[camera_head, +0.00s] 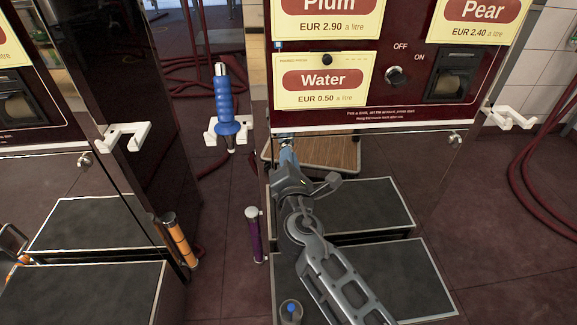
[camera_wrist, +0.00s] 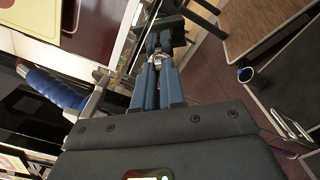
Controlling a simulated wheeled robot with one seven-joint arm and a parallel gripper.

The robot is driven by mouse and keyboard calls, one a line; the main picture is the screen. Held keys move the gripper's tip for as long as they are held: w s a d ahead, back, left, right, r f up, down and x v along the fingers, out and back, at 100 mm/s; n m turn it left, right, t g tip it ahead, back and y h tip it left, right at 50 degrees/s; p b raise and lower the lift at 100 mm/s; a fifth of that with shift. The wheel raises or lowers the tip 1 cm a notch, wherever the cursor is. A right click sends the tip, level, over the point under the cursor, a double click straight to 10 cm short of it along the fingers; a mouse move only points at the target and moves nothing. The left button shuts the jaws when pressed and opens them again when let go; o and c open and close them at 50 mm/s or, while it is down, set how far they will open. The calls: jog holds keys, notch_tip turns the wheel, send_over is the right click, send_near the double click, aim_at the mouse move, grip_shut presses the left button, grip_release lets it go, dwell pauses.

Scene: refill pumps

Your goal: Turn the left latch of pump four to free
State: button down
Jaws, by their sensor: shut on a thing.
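The pump (camera_head: 340,117) in front of me is dark red with Plum, Pear and Water labels; I see no number on it. My gripper (camera_head: 287,154) is at the left end of the panel's lower edge. In the wrist view my gripper (camera_wrist: 158,72) has its blue-grey fingers closed on the small metal left latch (camera_wrist: 157,58). In the head view my gripper mostly hides this latch, and its turned position cannot be told. The matching right latch (camera_head: 455,137) shows at the right end of the same edge.
A blue nozzle (camera_head: 224,100) hangs in a white holder (camera_head: 212,130) left of the pump. Another white holder (camera_head: 512,118) is at the right. A purple cylinder (camera_head: 254,235) stands left of my arm, an orange one (camera_head: 180,242) farther left. A wooden-topped stand (camera_head: 340,153) is behind.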

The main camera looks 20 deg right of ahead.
jog(key=shift+f+m+b, duration=0.2)
jog(key=shift+m+b, duration=2.5)
jog(key=shift+m, duration=1)
jog(key=c, duration=1.2)
grip_release()
jog(key=v, duration=0.8)
jog(key=shift+r, duration=0.1)
